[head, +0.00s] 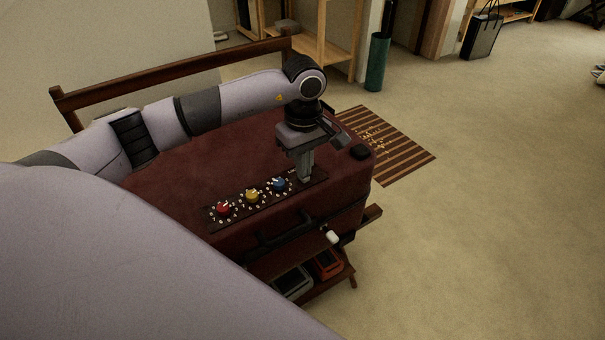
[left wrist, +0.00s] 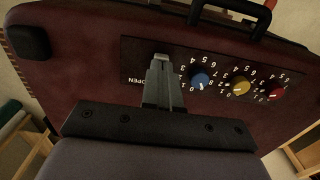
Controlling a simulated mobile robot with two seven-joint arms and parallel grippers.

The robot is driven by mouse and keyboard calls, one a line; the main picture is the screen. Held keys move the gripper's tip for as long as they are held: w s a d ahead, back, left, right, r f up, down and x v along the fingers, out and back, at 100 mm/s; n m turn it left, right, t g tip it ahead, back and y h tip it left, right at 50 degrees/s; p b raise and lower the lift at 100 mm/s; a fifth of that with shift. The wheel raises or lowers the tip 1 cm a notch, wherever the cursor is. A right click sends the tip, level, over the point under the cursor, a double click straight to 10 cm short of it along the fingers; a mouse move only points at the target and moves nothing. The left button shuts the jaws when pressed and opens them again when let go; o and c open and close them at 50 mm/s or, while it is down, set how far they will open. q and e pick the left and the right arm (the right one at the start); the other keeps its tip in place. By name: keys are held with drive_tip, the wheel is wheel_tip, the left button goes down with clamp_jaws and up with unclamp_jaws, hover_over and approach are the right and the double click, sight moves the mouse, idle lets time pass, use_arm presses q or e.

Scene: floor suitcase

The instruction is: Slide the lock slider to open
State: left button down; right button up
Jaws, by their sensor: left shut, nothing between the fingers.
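A dark red suitcase (head: 180,170) lies on a wooden rack. Its dark lock panel (head: 237,207) carries a red dial (head: 223,208), a yellow dial (head: 252,195) and a blue dial (head: 280,184). My left gripper (head: 305,180) is shut and empty, pointing down at the panel's right end beside the blue dial. In the left wrist view the shut fingers (left wrist: 161,62) are over the panel next to the word OPEN and the blue dial (left wrist: 201,79). The fingers hide the lock slider; whether they touch it I cannot tell. My right gripper is not in view.
The suitcase handle (head: 283,234) is on the near side. Shoes (head: 293,282) sit on the rack's lower shelf. A striped mat (head: 385,145) and a green umbrella stand (head: 376,65) are beyond. The floor on the right is clear.

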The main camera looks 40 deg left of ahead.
sight(316, 174)
use_arm(q)
drive_tip(key=shift+w+d+f+b, duration=0.2)
drive_tip(key=shift+w+d+b, duration=0.1)
drive_tip(key=shift+w, duration=0.25)
drive_tip(key=shift+w+d, duration=0.1)
drive_tip(key=shift+w, duration=0.25)
drive_tip(key=shift+w+d+b, duration=0.15)
drive_tip(key=shift+w+b, duration=0.15)
drive_tip(key=shift+r, duration=0.15)
drive_tip(key=shift+w+r+p, duration=0.25)
drive_tip(key=shift+r+p, duration=0.25)
wheel_tip(316, 174, up, 5)
drive_tip(key=p, duration=0.3)
drive_tip(key=shift+s+d+f, duration=0.1)
